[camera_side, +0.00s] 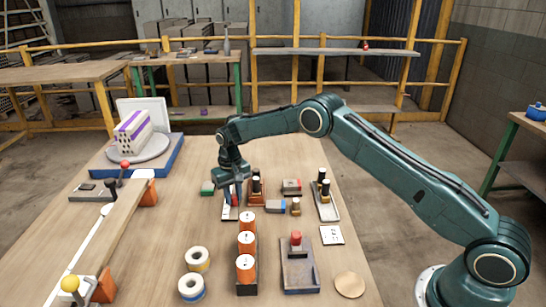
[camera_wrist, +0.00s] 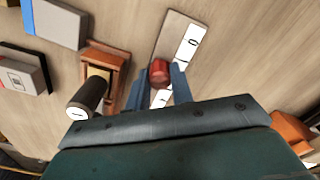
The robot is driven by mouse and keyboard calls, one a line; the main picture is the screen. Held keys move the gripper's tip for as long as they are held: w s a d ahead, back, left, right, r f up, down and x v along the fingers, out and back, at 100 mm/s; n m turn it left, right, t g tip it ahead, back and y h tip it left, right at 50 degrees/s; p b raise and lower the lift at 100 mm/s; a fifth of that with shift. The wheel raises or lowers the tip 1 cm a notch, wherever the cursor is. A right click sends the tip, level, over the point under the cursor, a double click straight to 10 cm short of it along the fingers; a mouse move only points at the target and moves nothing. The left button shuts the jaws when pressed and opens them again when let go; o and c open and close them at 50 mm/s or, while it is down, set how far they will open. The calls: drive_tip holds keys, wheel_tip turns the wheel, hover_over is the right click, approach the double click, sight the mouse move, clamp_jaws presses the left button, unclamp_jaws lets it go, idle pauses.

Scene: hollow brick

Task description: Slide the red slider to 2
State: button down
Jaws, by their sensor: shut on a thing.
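The red slider (camera_wrist: 159,72) is a round red knob on a beige track (camera_wrist: 172,38). A white number strip (camera_wrist: 193,42) runs along the track's right side in the wrist view. A 0 shows near its upper end; lower marks are partly covered by my gripper. My gripper (camera_wrist: 159,80) is shut on the red slider, with a blue finger on each side of it. In the side view my gripper (camera_side: 232,190) reaches down over the far end of the track's white strip (camera_side: 230,213). The slider is mostly hidden there.
A wooden block with a dark knob (camera_side: 257,190) stands close right of my gripper. Several orange cylinders (camera_side: 246,244) stand in a row nearer the camera. Tape rolls (camera_side: 192,286) lie at the front left.

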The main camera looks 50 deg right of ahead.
sight(233, 194)
drive_tip(key=shift+w+d, duration=0.2)
drive_tip(key=shift+w, duration=0.1)
drive_tip(key=c, duration=1.2)
unclamp_jaws()
drive_tip(key=shift+s+r, duration=0.1)
wheel_tip(233, 194, up, 14)
